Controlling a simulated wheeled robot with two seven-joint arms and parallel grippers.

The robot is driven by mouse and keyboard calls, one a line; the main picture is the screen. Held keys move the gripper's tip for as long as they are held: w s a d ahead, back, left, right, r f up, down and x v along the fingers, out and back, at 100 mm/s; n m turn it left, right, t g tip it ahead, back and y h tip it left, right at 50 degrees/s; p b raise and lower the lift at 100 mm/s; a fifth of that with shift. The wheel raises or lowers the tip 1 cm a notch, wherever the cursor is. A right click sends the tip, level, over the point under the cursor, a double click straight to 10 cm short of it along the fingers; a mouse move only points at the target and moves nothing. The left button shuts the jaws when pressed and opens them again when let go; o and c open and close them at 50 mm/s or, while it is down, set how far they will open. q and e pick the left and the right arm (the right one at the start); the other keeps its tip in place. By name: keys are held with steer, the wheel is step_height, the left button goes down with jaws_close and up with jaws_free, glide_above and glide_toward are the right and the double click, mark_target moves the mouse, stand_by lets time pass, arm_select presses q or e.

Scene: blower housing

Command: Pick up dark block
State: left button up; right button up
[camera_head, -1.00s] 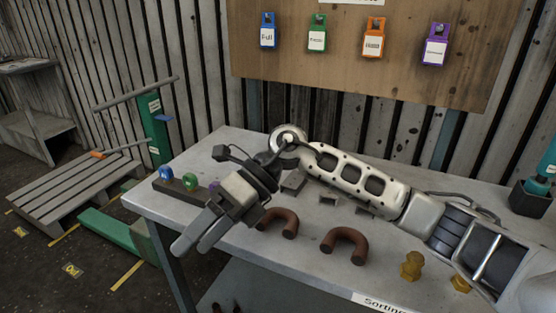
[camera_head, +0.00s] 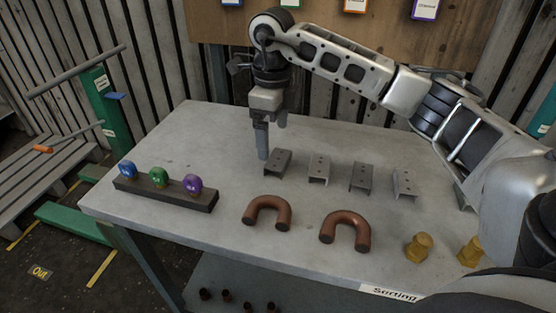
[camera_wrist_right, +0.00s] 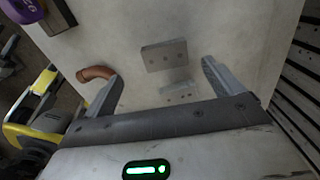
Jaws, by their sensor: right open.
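The dark block (camera_head: 160,194) is a long, narrow bar lying at the left end of the grey table. A blue, a green and a purple knob stand on it. Part of it shows at the upper left of the right wrist view (camera_wrist_right: 57,17). My right gripper (camera_head: 271,142) points down over the back middle of the table, to the right of the block and apart from it. Its two fingers (camera_wrist_right: 160,84) are spread and empty. A grey bracket (camera_wrist_right: 165,56) shows beyond and between them in the wrist view. My left gripper is not in view.
Several grey brackets (camera_head: 318,170) stand in a row along the table (camera_head: 200,140). Two brown U-shaped pipes (camera_head: 267,210) lie in front of them. Yellow knobs (camera_head: 418,247) stand at the front right. The table's back left is clear.

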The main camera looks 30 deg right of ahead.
mark_target(276, 158)
steer(key=shift+d+f+p, duration=0.2)
steer(key=shift+f+p, duration=0.05)
steer(key=shift+f, duration=1.35)
steer(key=shift+d+f+p, duration=0.2)
steer(key=shift+f, duration=1.4)
steer(key=shift+w, duration=0.1)
steer(key=c, duration=1.2)
steer(key=shift+r, duration=0.1)
